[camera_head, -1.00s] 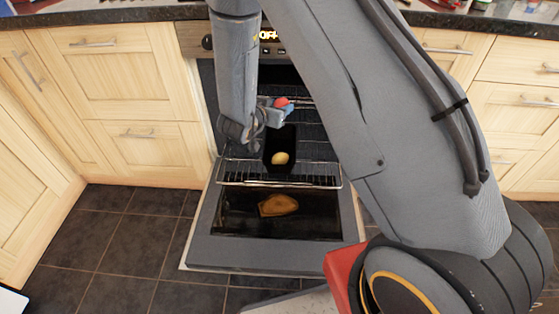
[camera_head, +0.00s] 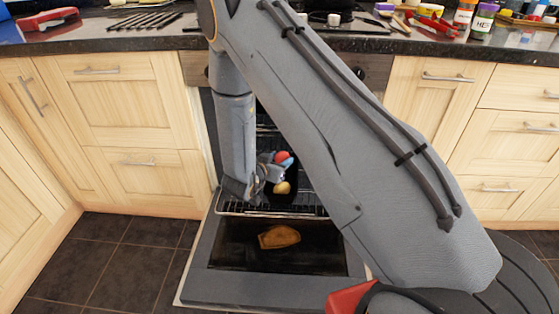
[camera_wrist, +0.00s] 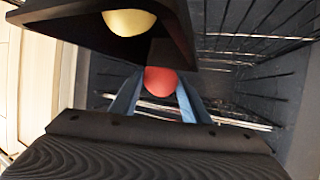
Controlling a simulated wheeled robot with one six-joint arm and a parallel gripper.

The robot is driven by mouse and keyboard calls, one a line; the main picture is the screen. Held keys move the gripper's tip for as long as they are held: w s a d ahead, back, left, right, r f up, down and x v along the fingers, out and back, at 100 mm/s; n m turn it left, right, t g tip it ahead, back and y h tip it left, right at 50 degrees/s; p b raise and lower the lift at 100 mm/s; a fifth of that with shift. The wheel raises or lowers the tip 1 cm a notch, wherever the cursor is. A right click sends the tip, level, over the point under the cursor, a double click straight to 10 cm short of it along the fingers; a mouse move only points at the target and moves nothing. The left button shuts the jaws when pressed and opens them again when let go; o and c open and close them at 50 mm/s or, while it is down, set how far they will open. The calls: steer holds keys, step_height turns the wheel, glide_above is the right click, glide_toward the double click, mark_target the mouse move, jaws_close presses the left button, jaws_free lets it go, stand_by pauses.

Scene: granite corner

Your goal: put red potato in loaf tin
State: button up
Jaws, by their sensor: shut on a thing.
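My gripper (camera_head: 279,163) is shut on the red potato (camera_head: 282,157), which shows at its fingertips. In the wrist view, the two blue fingers (camera_wrist: 160,94) sit on either side of the red potato (camera_wrist: 160,81). The loaf tin (camera_wrist: 95,28) is a dark, deep box with a yellow potato (camera_wrist: 129,22) in it. The red potato appears just beside the tin's rim in that view; its height over the tin is hard to judge. In the head view, the yellow potato (camera_head: 282,188) shows in the tin, which my arm and gripper partly hide.
The tin stands on a pulled-out wire oven rack (camera_head: 250,210). The open oven door (camera_head: 270,290) lies below, with a brown flat item (camera_head: 279,237) on it. Wooden cabinets (camera_head: 140,115) flank the oven. The counter (camera_head: 130,40) above holds several items.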

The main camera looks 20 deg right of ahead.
steer(key=shift+f, duration=0.3)
steer(key=shift+f, duration=0.25)
